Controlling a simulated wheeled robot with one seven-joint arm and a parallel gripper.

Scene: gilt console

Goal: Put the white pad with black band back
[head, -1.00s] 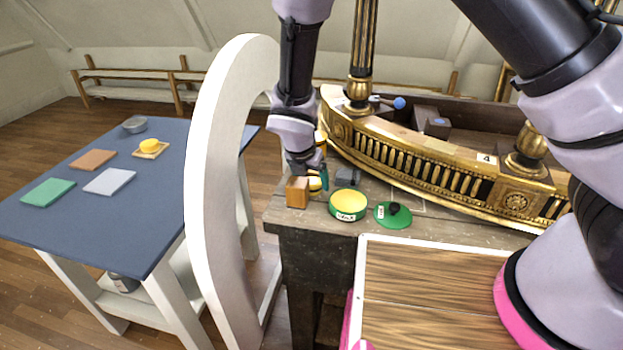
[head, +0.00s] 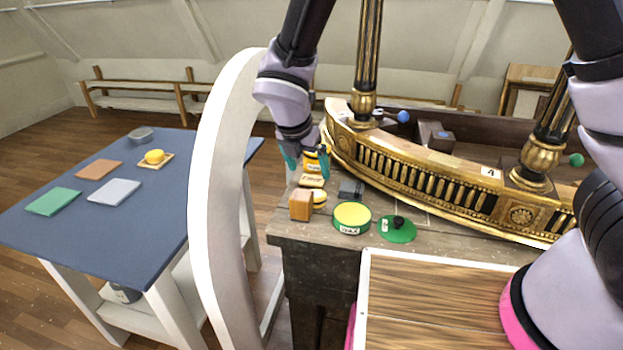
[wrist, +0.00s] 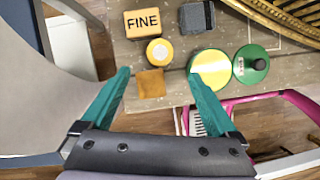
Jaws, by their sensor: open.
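No plainly white pad with a black band can be made out. A small round yellow pad (head: 319,197), with a dark band on its side, stands on the bench beside a wooden block (head: 300,204). In the wrist view the round pad (wrist: 159,51) shows a pale yellow top, just beyond the block (wrist: 151,83). My gripper (head: 308,164) is open and empty, with its teal fingers spread above the bench. In the wrist view the fingertips (wrist: 158,75) lie either side of the block and pad in the picture, apart from both.
A yellow FINE box (wrist: 142,22) and a grey block (head: 350,189) stand behind. A wax tin (head: 352,218) and green lid (head: 397,229) are to the right. The gilt console (head: 430,170) curves behind; a white arch (head: 210,200) stands left. A blue table (head: 150,225) holds coloured pads.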

